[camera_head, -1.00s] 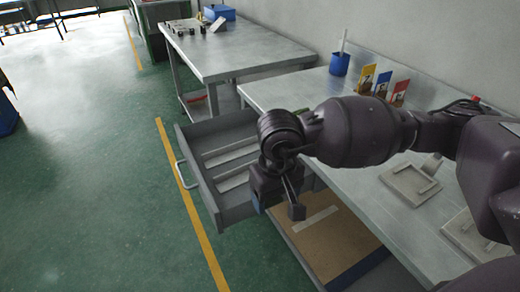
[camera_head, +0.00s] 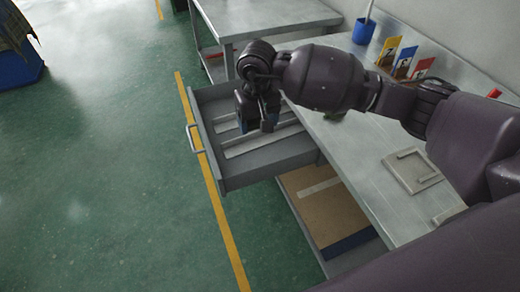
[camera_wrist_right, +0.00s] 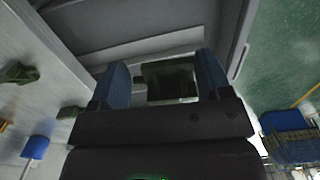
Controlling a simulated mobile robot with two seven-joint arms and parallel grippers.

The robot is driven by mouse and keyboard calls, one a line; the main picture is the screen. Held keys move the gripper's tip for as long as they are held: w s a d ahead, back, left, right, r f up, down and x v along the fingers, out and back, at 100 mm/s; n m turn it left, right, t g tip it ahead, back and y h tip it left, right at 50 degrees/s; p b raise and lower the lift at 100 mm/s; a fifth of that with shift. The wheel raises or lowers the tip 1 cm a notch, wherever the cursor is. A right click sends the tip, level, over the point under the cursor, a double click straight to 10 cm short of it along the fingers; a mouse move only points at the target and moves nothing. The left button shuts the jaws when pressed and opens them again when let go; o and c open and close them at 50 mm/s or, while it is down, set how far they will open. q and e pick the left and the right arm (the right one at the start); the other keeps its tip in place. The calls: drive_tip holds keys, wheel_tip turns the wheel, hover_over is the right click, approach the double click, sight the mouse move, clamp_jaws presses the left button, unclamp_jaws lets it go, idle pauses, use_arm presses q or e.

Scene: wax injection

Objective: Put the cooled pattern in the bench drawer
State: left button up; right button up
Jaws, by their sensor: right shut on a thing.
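The bench drawer (camera_head: 270,158) is pulled open from the left side of the bench, with pale divider strips on its floor. My right gripper (camera_head: 262,122) is over the drawer's inside, pointing down. In the right wrist view, its blue fingers (camera_wrist_right: 165,82) are shut on a dark green block-like pattern (camera_wrist_right: 168,78), with the drawer (camera_wrist_right: 100,28) behind it. In the head view the pattern is mostly hidden by the gripper. I cannot tell how high it is above the drawer floor. My left gripper is not in view.
The bench top (camera_head: 352,150) holds a blue cup (camera_head: 363,32), coloured cards (camera_head: 405,60) and a pale plate with a handle (camera_head: 411,171). Other dark green pieces (camera_wrist_right: 70,112) lie on the bench. A brown board (camera_head: 325,205) lies on the shelf below. The floor left of the drawer is clear.

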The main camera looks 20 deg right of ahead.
drive_tip(key=b, duration=0.1)
hover_over(258, 166)
wheel_tip(258, 166, down, 11)
drive_tip(key=shift+s, duration=0.1)
drive_tip(key=shift+f, duration=0.5)
drive_tip(key=shift+f+b, duration=0.35)
drive_tip(key=shift+f, duration=1.9)
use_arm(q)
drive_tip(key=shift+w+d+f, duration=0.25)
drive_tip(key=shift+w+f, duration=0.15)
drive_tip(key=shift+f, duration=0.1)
use_arm(e)
drive_tip(key=shift+r, duration=0.1)
drive_tip(key=shift+f, duration=0.25)
drive_tip(key=o, duration=0.9)
drive_tip(key=shift+o, duration=0.4)
drive_tip(key=shift+r, duration=0.1)
